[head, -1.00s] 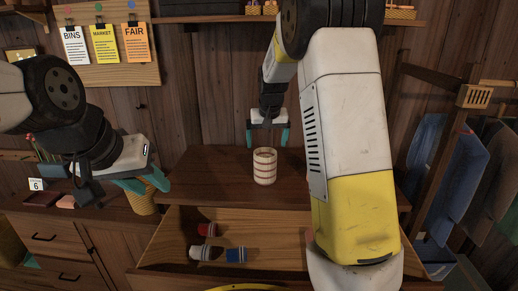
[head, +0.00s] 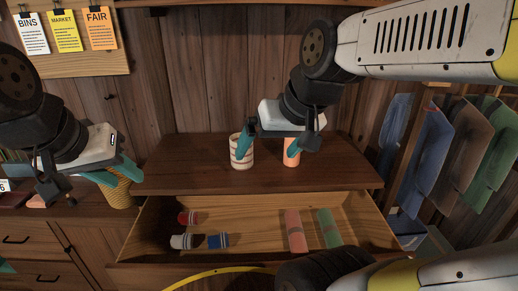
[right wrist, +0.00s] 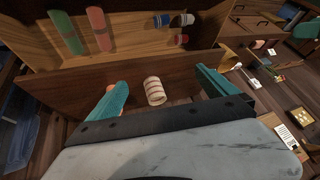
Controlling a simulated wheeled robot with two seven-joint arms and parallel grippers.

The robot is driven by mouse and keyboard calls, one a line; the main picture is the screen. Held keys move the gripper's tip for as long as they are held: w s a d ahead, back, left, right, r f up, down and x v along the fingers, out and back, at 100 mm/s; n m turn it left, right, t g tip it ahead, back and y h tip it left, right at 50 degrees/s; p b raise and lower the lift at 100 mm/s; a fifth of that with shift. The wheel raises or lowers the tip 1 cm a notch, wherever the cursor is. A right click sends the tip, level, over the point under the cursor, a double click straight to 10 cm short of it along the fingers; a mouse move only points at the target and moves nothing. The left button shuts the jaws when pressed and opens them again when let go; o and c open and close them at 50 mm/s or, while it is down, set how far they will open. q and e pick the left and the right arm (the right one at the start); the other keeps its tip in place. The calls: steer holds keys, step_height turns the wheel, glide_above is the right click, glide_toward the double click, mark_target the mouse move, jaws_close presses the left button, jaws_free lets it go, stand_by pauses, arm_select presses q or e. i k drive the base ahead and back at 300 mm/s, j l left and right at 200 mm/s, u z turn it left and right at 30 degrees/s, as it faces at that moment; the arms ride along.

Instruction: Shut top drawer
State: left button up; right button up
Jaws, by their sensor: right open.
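The top drawer (head: 365,226) of the dark wooden cabinet stands pulled out in the head view, its pale wood inside showing. It holds a red roll, a white roll and a blue roll on the left and flat pink and green pieces on the right. The drawer also shows in the right wrist view (right wrist: 135,35). My right gripper (head: 268,150) is open above the cabinet top, behind the drawer, with a striped cup (head: 241,157) by its left finger. My left gripper (head: 115,175) is open and empty at the left, beside a woven basket.
The cabinet top (head: 190,160) bears the striped cup and an orange cylinder (head: 291,158), partly hidden by my right finger. The woven basket (head: 118,194) stands left of the cabinet. Clothes (head: 430,145) hang at the right.

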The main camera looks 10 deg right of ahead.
mark_target(255, 224)
steer(key=k+l+z, duration=0.4)
steer(key=l+u, duration=0.1)
steer(key=l, duration=0.25)
steer(key=k+l, duration=0.15)
steer(key=l, duration=0.25)
steer(key=u, duration=0.05)
